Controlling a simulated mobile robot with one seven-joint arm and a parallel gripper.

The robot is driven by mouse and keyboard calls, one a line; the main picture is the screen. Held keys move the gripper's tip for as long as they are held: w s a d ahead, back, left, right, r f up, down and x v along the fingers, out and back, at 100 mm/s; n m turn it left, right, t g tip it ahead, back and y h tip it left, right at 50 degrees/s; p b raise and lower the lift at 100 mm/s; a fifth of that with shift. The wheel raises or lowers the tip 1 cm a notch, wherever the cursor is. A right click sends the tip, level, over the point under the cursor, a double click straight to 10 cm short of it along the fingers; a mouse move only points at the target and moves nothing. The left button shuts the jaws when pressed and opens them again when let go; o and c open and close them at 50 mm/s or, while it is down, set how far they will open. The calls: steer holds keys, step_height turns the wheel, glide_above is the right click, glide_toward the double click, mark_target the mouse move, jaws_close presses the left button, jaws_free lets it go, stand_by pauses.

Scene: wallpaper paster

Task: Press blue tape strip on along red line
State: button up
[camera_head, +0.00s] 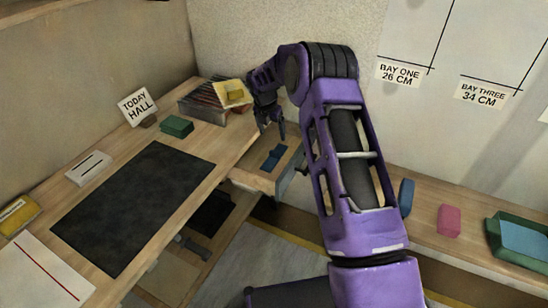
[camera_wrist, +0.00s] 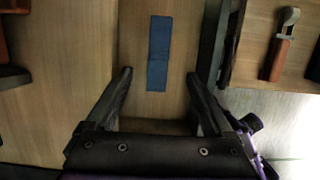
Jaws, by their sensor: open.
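The blue tape strip (camera_head: 272,158) lies on a wooden surface that looks like an open drawer (camera_head: 252,179) at the table's right side. In the wrist view the blue strip (camera_wrist: 160,38) is long and narrow, with a seam across it. My gripper (camera_head: 272,132) is above the drawer, pointing down. In the wrist view my gripper (camera_wrist: 159,76) has its fingers wide apart, with nothing between them. The strip lies just ahead of the fingertips, in line with the gap. The red line (camera_head: 45,268) runs along a white sheet (camera_head: 28,280) at the table's near left.
A dark mat (camera_head: 132,205) covers the table's middle. A green block (camera_head: 176,127), a "TODAY HALL" sign (camera_head: 138,106) and a rack (camera_head: 203,103) stand behind it. A bench at right holds a pink block (camera_head: 449,220) and a green tray (camera_head: 492,237). A handled tool (camera_wrist: 281,45) lies right of the drawer.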

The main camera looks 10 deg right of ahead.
glide_above(274, 152)
steer(key=f, duration=0.5)
steer(key=shift+s+a+f+b, duration=0.1)
steer(key=shift+s+f+b, duration=0.2)
steer(key=shift+s, duration=0.05)
steer(key=x, duration=0.5)
steer(key=shift+s+a+f+b, duration=0.2)
steer(key=shift+s+a+b, duration=0.05)
steer(key=shift+b, duration=0.15)
jaws_close()
